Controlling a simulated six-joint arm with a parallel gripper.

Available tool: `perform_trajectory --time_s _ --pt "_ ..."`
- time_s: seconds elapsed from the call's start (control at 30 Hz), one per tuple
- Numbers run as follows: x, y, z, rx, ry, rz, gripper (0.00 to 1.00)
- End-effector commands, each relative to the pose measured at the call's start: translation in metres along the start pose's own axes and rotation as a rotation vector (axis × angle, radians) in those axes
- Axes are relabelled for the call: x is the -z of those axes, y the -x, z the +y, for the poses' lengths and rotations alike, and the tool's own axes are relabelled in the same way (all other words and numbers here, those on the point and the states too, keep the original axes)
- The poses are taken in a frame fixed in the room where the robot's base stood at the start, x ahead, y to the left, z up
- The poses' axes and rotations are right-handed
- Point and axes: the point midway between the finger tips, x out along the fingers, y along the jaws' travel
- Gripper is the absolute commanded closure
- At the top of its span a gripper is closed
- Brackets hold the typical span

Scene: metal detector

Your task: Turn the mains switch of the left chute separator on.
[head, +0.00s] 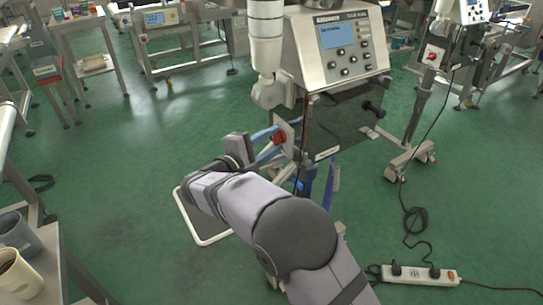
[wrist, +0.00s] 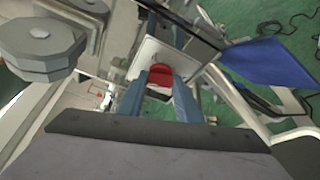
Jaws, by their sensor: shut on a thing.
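The chute separator (head: 345,45) with the blue display stands in the middle of the head view. Its mains switch is a red knob (head: 281,138) on a pale plate (head: 290,128) low on its left side. The knob also shows in the wrist view (wrist: 160,76), in front of its white plate (wrist: 178,52). My gripper (head: 275,139) has its two blue fingers on either side of the knob and is shut on it. I cannot tell the knob's on or off marking.
A second machine with a red switch (head: 433,55) stands at the right. A power strip (head: 420,275) with plugs and a black cable lies on the floor at the lower right. Cups (head: 18,270) stand on a table at the lower left. The green floor at the left is largely clear.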

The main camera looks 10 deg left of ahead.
Motion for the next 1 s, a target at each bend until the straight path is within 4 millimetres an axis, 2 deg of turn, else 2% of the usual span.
perform_trajectory --time_s 0.03,1.0 --pt "0.0032 -0.0011 -0.0103 -0.015 -0.034 -0.001 0.91" --pt "0.005 -0.0023 -0.0156 -0.291 -0.705 -0.002 0.91"
